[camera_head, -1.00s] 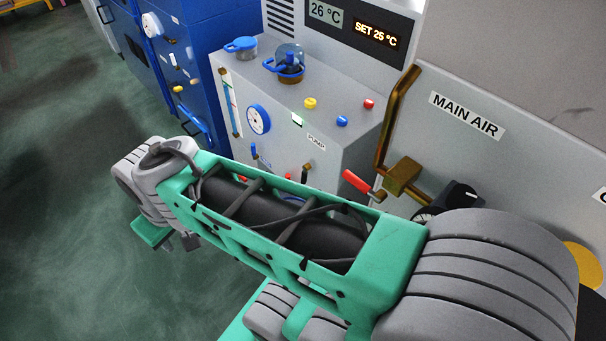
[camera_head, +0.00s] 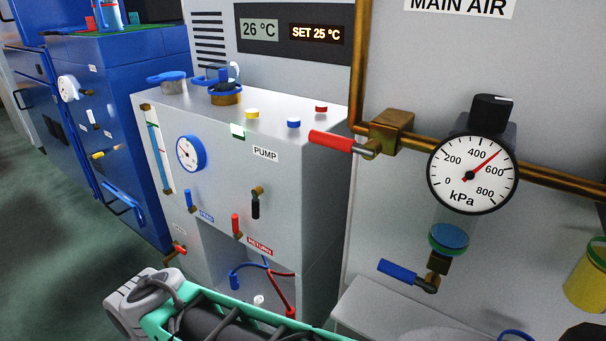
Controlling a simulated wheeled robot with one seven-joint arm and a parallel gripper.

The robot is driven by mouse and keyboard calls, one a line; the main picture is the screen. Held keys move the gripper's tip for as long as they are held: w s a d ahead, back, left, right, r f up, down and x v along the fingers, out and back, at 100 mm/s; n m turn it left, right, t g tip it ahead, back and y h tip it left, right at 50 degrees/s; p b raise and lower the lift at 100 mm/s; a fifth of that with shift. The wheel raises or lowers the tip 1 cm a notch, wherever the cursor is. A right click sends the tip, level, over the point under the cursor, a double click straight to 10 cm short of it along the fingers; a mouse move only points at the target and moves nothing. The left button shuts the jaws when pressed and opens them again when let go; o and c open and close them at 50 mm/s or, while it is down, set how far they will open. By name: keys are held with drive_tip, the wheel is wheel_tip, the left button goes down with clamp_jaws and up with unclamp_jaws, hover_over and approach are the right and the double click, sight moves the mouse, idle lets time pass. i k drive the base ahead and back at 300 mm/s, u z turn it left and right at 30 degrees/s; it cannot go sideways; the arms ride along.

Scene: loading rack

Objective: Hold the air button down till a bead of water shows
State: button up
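The grey pump cabinet (camera_head: 290,190) stands in the middle of the head view, labelled PUMP. Its top bears a yellow button (camera_head: 252,113), a blue button (camera_head: 293,123) and a red button (camera_head: 321,108). No readable label marks any of them as the air button. I see no bead of water at this size. My green and grey arm (camera_head: 190,308) crosses the bottom edge. My gripper is not in view.
A red-handled valve (camera_head: 332,141) sits on the brass air pipe, right of the cabinet. A kPa gauge (camera_head: 472,174) reads between 400 and 600. A blue-handled drain valve (camera_head: 398,271) hangs below it. Blue cabinets (camera_head: 130,150) stand left; green floor lies open.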

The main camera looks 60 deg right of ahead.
sight(250, 112)
drive_tip(key=z, duration=1.4)
drive_tip(key=k, duration=0.15)
drive_tip(key=z, duration=0.15)
